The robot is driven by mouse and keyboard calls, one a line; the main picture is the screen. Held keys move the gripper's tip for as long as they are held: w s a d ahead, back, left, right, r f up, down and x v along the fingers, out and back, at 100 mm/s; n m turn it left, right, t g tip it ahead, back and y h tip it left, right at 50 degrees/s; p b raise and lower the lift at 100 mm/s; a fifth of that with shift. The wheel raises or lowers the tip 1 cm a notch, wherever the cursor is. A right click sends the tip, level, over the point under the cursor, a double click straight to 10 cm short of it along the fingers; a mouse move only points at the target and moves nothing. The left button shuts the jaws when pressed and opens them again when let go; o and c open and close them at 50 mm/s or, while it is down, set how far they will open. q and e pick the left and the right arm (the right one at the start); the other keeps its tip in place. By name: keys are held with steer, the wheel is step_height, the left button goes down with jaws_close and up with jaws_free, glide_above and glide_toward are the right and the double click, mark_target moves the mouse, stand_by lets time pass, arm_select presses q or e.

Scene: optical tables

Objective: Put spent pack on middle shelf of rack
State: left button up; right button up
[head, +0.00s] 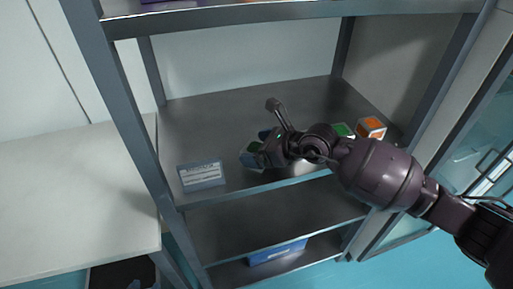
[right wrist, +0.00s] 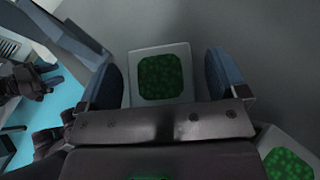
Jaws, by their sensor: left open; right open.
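My right gripper (head: 258,150) reaches over the rack's middle shelf (head: 205,120) from the right in the head view. In the right wrist view it (right wrist: 165,85) is open, its two blue-grey fingers on either side of a pale pack with a green top (right wrist: 160,78). That pack (head: 250,158) shows partly behind the gripper, near the shelf's front edge. It appears to rest on the shelf. A second green-topped pack (head: 342,130) stands further right, partly hidden by my arm. Beside it is an orange-topped pack (head: 371,127). No readable mark tells which is spent. My left gripper is not in the head view.
A label card (head: 201,175) is at the shelf's front left. The upper shelf (head: 290,12) is above my arm, and a lower shelf holds a blue item (head: 277,252). A white table (head: 75,195) stands left of the rack. The middle shelf's back left is clear.

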steer(key=p+v, duration=0.1)
steer(key=v, duration=1)
steer(key=shift+d, duration=0.3)
steer(key=shift+s, duration=0.15)
steer(key=s+a+f+m+t+y, duration=0.1)
steer(key=s+a+m+y, duration=0.1)
steer(key=s+m+y, duration=0.45)
steer(key=s+d+f+m+t+h, duration=0.3)
steer(key=d+f+m+t+h, duration=0.35)
steer(key=m, duration=0.95)
steer(key=s+d+f+m+t+h, duration=0.25)
steer(key=d+f+m+h, duration=0.55)
steer(key=m, duration=0.8)
steer(key=s+d+f+m+g+h, duration=0.3)
steer(key=s+d+f+m, duration=0.3)
steer(key=s+f+m, duration=0.3)
steer(key=s+f+g, duration=0.1)
steer(key=s, duration=0.2)
steer(key=shift+d+f, duration=0.2)
steer(key=shift+f, duration=0.05)
